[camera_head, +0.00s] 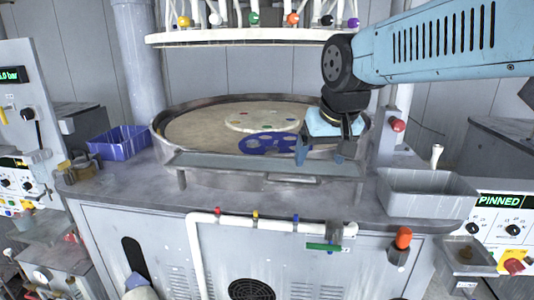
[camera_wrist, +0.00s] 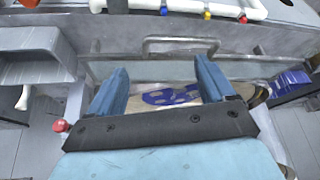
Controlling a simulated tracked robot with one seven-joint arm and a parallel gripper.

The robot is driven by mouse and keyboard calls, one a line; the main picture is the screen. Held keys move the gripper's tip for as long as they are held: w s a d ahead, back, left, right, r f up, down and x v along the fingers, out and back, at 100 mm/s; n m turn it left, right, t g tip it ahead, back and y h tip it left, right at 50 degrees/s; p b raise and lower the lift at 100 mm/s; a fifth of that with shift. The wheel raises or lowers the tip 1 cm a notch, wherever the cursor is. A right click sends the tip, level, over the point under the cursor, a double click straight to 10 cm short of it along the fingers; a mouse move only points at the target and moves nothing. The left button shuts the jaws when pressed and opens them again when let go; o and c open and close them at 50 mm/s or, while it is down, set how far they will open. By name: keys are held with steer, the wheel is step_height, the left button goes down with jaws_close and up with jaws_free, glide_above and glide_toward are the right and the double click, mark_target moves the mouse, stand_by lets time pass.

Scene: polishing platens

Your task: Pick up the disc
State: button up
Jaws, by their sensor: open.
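A round beige platen (camera_head: 190,133) lies inside a raised metal rim. On it is a flat blue disc with holes (camera_head: 265,143), near the front edge. A pale disc with coloured spots (camera_head: 262,119) lies just behind it. I cannot tell which is the task's disc. My gripper (camera_head: 326,151) is above the platen's front right, right of the blue disc, with its fingers apart and nothing between them. In the wrist view my gripper (camera_wrist: 161,72) shows both blue fingers spread, with the blue disc (camera_wrist: 171,95) seen beyond and between them, partly hidden.
A clear guard panel (camera_head: 260,163) runs along the platen's front; its metal handle (camera_wrist: 181,41) shows in the wrist view. A grey basin (camera_head: 428,190) is at right, a blue bin (camera_head: 120,142) at left. A white ring with coloured knobs (camera_head: 245,36) hangs above.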

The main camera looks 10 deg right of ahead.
steer(key=shift+o, duration=0.4)
steer(key=w+r+m, duration=0.2)
steer(key=w, duration=1.3)
steer(key=shift+w+a+r+m+g+h, duration=0.15)
steer(key=shift+a+r+m+g+h, duration=0.15)
steer(key=shift+a+r+g+h, duration=0.1)
steer(key=m+h, duration=0.1)
steer(key=m, duration=0.2)
glide_toward(272, 149)
steer(key=v, duration=0.5)
steer(key=shift+g, duration=0.3)
steer(key=x, duration=1.2)
steer(key=shift+w+f, duration=0.2)
steer(key=shift+w, duration=0.25)
steer(key=shift+d+f, duration=0.15)
steer(key=shift+f, duration=0.25)
